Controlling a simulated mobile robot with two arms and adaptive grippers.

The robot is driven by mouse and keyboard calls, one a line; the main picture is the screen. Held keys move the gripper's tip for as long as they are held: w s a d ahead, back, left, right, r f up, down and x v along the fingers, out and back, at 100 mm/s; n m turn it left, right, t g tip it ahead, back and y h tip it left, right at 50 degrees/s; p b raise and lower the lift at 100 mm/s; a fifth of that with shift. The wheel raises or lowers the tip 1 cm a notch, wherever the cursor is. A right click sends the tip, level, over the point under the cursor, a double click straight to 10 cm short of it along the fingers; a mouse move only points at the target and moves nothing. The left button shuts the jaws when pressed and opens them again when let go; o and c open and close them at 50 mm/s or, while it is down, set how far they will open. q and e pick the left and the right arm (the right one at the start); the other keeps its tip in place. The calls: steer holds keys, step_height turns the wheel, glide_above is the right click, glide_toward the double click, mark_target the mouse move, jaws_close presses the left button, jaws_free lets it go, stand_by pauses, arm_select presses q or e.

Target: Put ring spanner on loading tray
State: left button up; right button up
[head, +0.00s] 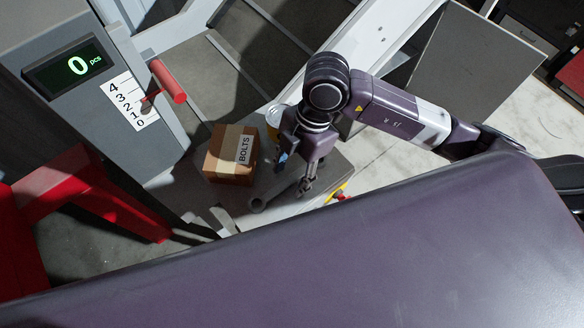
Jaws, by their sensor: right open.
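A grey ring spanner (268,199) lies on a light grey surface (240,208) in the middle of the head view, in front of a cardboard box. One rounded end shows at its left, and its right end runs toward my gripper. My right gripper (300,178) points down just above and beside the spanner's right end. It is open, and I see nothing held in it. Whether its fingers touch the spanner is unclear. I cannot tell which surface is the loading tray. My left gripper is not in view.
A cardboard box marked BOLTS (229,157) stands left of my right gripper. A yellow and red tool (337,193) lies at the right. A grey machine with a 0 pcs display (72,66) and red lever (167,82) stands at the left. My purple body hides the foreground.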

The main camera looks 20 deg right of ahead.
mark_target(301, 172)
steer(key=b+v, duration=0.2)
steer(key=v, duration=1)
